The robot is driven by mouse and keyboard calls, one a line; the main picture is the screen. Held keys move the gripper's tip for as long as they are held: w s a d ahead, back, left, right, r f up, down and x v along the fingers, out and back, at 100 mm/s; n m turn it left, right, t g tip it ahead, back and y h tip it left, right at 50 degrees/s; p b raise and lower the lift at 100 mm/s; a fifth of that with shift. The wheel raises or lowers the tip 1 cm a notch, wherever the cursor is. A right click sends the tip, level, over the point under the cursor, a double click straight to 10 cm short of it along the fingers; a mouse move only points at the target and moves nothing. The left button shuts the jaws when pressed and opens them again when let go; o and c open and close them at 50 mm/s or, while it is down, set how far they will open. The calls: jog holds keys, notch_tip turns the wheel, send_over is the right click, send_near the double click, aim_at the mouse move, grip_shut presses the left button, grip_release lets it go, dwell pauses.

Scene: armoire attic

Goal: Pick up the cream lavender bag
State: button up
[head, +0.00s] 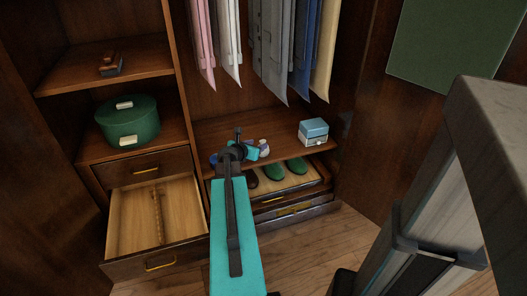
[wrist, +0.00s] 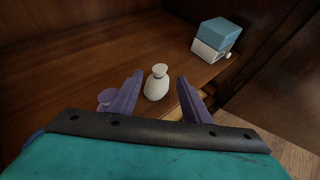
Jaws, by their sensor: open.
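The cream lavender bag (wrist: 156,87) is a small, round pouch with a tied neck. It stands upright on the wooden armoire floor in the wrist view. My gripper (wrist: 159,78) is open, with one purple finger on each side of the bag in that view. I see no clear contact between the fingers and the bag. In the head view my gripper (head: 250,150) is over the armoire floor, and my arm hides part of that area. A small pale shape beside it there is too small to make out well.
A purple rounded item (wrist: 106,97) is partly hidden behind the left finger. A blue-and-white box (head: 313,132) stands to the right. Below, a drawer with green shoes (head: 274,171) is open. Another open drawer (head: 125,217) is at left. Clothes (head: 271,45) hang above.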

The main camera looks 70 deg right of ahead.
aim_at(262, 143)
jog(key=shift+x, duration=1.1)
jog(key=shift+f+b+x, duration=0.25)
jog(key=shift+b+x, duration=0.55)
jog(key=shift+x, duration=0.95)
jog(key=shift+d+f, duration=0.25)
jog(key=shift+d, duration=0.45)
jog(key=c, duration=1.1)
jog(key=shift+o, duration=0.2)
